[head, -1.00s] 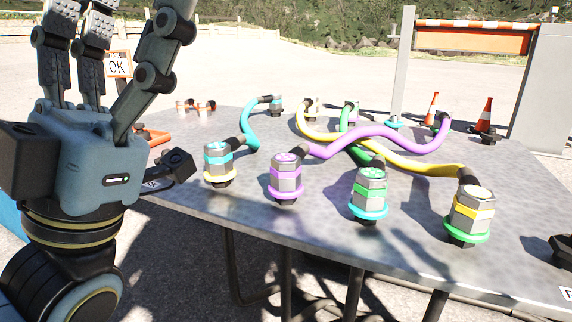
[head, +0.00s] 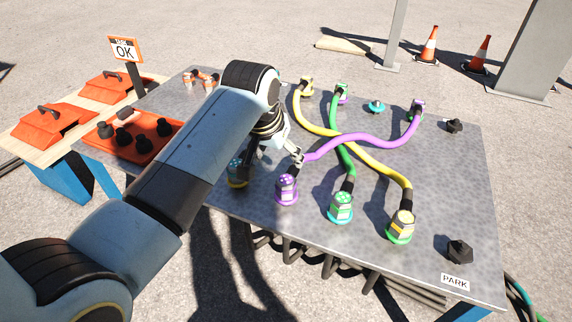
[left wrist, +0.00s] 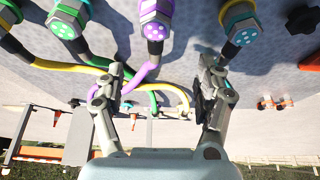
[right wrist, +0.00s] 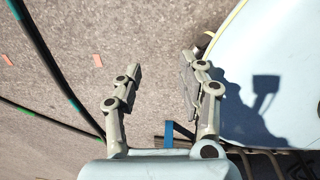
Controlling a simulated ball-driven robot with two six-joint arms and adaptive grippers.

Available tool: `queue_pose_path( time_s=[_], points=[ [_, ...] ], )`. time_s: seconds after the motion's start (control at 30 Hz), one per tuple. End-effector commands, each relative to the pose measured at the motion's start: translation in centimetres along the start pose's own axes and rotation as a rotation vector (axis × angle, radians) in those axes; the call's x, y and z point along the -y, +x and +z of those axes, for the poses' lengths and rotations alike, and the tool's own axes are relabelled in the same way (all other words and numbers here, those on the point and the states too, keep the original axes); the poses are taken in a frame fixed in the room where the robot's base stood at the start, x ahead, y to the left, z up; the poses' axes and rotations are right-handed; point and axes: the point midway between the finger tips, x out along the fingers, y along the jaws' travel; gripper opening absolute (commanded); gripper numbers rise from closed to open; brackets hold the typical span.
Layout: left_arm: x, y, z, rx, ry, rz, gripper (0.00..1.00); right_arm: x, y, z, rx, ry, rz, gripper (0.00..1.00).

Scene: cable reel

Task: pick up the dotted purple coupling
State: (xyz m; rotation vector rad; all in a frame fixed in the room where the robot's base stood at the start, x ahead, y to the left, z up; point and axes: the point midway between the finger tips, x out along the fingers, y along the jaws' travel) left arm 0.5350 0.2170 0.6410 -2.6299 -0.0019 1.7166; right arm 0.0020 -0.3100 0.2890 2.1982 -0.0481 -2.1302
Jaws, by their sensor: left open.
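The dotted purple coupling (head: 287,190) stands near the front edge of the grey table, with a purple cable running back to the right. It also shows at the top middle of the left wrist view (left wrist: 155,22), its dotted cap toward the camera. My left gripper (head: 290,155) is just behind it in the head view, pointing down over the table. In the left wrist view its fingers (left wrist: 161,75) are spread and empty, with the coupling beyond the tips. My right gripper (right wrist: 161,68) shows only in its own wrist view, open and empty over the paved ground.
A green coupling (head: 341,207) and a yellow coupling (head: 401,227) stand to the right. Another coupling (head: 237,174) is partly hidden by my left arm. Yellow, green and purple cables cross behind. An orange tray (head: 165,128) sits at left. The table's right side is mostly clear.

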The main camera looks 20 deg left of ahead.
Motion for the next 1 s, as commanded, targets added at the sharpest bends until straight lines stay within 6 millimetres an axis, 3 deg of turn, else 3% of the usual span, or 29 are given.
queue_pose_path(
  time_s=[0.23,0.47,0.7,0.83,1.0],
  points=[
    [-0.1,4.2,0.9,0.029,0.0,0.001,0.71,-0.5,1.7,0.3,0.028,-0.002,0.007,0.4],
    [-0.2,6.1,0.9,0.025,0.0,0.002,0.71,-0.9,2.3,-0.2,0.027,-0.005,0.012,0.4],
    [-0.8,9.8,1.9,0.026,0.0,0.002,0.71,-1.5,4.0,-1.0,0.033,-0.011,0.021,0.4],
    [-0.8,10.9,1.9,0.025,0.0,0.002,0.71,-1.8,4.2,-1.4,0.035,-0.012,0.024,0.4],
    [-0.8,10.8,1.6,0.021,0.0,0.002,0.71,-1.8,4.1,-1.5,0.034,-0.012,0.024,0.4]
  ],
)
